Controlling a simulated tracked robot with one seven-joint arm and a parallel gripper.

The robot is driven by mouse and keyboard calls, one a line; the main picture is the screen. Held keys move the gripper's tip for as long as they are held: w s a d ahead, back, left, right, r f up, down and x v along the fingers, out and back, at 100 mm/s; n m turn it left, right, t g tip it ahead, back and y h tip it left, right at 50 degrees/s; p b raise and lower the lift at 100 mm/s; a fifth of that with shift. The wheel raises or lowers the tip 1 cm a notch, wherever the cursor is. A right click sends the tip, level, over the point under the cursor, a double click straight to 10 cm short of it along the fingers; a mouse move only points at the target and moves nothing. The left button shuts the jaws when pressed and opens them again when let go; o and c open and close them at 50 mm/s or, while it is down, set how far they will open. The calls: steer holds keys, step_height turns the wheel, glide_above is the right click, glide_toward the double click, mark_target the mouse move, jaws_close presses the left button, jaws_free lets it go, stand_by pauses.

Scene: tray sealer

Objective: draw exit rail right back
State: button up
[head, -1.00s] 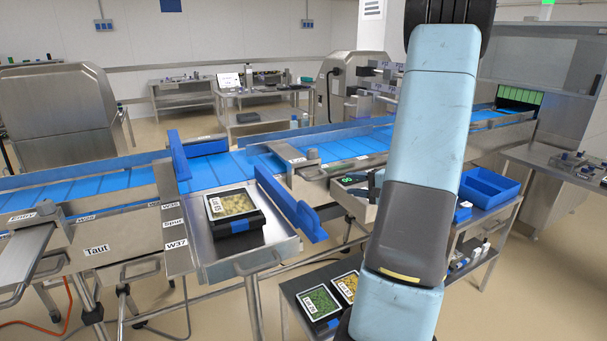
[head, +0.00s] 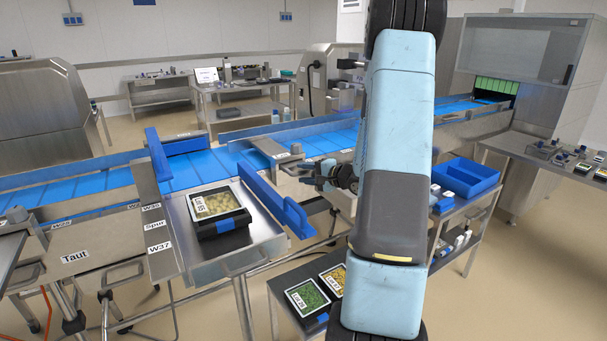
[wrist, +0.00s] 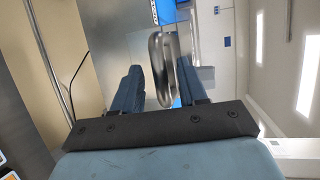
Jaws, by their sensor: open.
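A steel loop handle (wrist: 163,68) stands between the two fingers of my gripper (wrist: 159,66) in the wrist view. The fingers are apart on either side of it, and I cannot tell whether either touches it. In the head view my gripper (head: 314,178) is small and dark, partly behind my arm, beside the near side of the right-hand conveyor.
A blue guide bar (head: 285,205) and a steel spur table holding a labelled food tray (head: 215,204) lie left of my gripper. Open floor shows front right.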

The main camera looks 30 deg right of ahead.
steer(key=shift+w+a+f, duration=0.15)
steer(key=shift+w+a, duration=0.15)
steer(key=shift+w, duration=0.3)
jaws_close()
stand_by(0.3)
